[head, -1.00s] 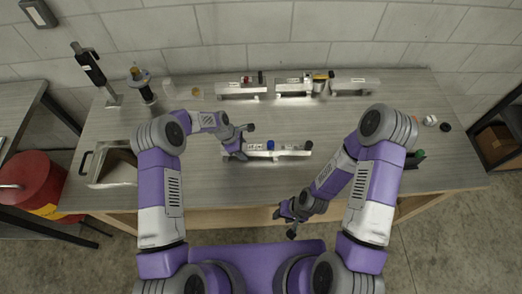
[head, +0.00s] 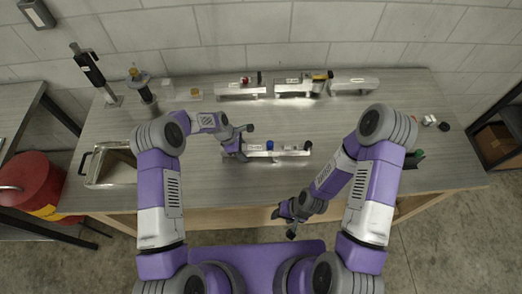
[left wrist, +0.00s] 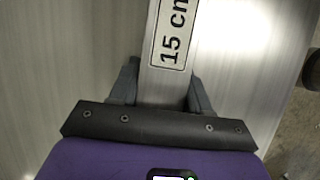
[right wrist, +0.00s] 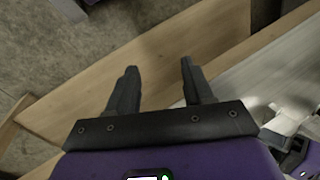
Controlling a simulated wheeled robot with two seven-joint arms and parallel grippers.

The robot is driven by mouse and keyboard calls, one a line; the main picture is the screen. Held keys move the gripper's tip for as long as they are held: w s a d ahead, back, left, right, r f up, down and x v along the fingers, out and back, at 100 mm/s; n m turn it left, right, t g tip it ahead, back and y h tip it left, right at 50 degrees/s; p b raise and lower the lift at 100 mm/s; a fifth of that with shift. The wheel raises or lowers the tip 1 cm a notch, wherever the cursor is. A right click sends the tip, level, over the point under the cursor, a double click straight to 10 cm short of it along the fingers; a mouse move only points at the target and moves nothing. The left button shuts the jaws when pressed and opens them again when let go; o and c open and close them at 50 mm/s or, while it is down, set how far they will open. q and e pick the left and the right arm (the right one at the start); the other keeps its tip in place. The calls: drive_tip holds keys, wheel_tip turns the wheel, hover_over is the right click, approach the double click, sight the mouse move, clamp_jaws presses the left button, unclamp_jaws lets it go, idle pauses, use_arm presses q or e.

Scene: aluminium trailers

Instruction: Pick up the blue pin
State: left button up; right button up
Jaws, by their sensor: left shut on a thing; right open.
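The blue pin (head: 270,145) stands on the near aluminium trailer (head: 285,152) in the middle of the table, right of my left gripper. My left gripper (head: 243,153) is shut on the left end of this trailer. The left wrist view shows its fingers (left wrist: 165,88) on either side of a metal bar (left wrist: 165,80) labelled "15 cm"; the blue pin is out of that view. My right gripper (head: 284,216) is open and empty in front of the table edge. In the right wrist view its fingers (right wrist: 158,68) are spread apart.
Several trailers stand along the back, among them one with a red part (head: 243,87) and a plain one (head: 354,85). A dark pin (head: 308,145) stands at the near trailer's right end. The table front right of centre is clear.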

sight(270, 143)
drive_tip(key=shift+o, duration=0.5)
drive_tip(key=shift+w+a+r, duration=0.1)
drive_tip(key=shift+w+a, duration=0.05)
drive_tip(key=w+a+r+n, duration=0.1)
drive_tip(key=w+a+r+n+t+y, duration=0.1)
drive_tip(key=w+a+n, duration=0.1)
drive_tip(key=w+a+r+n+t, duration=0.1)
drive_tip(key=a, duration=0.1)
drive_tip(key=shift+w+r+y, duration=0.1)
drive_tip(key=shift+w+y, duration=0.2)
drive_tip(key=shift+y, duration=0.1)
drive_tip(key=w+a+r+t, duration=0.1)
drive_tip(key=w, duration=0.1)
drive_tip(key=w+a+r+m+t, duration=0.1)
drive_tip(key=w+a+t, duration=0.1)
drive_tip(key=w, duration=0.1)
drive_tip(key=w+a+t+h, duration=0.1)
drive_tip(key=w+t, duration=0.1)
drive_tip(key=shift+w+a+r, duration=0.15)
drive_tip(key=shift+w+r, duration=0.2)
drive_tip(key=shift+r, duration=0.05)
wheel_tip(270, 143, up, 6)
drive_tip(key=w+d+m+t+h, duration=0.25)
drive_tip(key=m+t+h, duration=0.2)
drive_tip(key=h, duration=0.45)
drive_tip(key=shift+t, duration=0.25)
drive_tip(key=x, duration=1.1)
drive_tip(key=shift+w+d+r, duration=0.1)
drive_tip(key=shift+d+r, duration=0.1)
drive_tip(key=shift+d, duration=0.25)
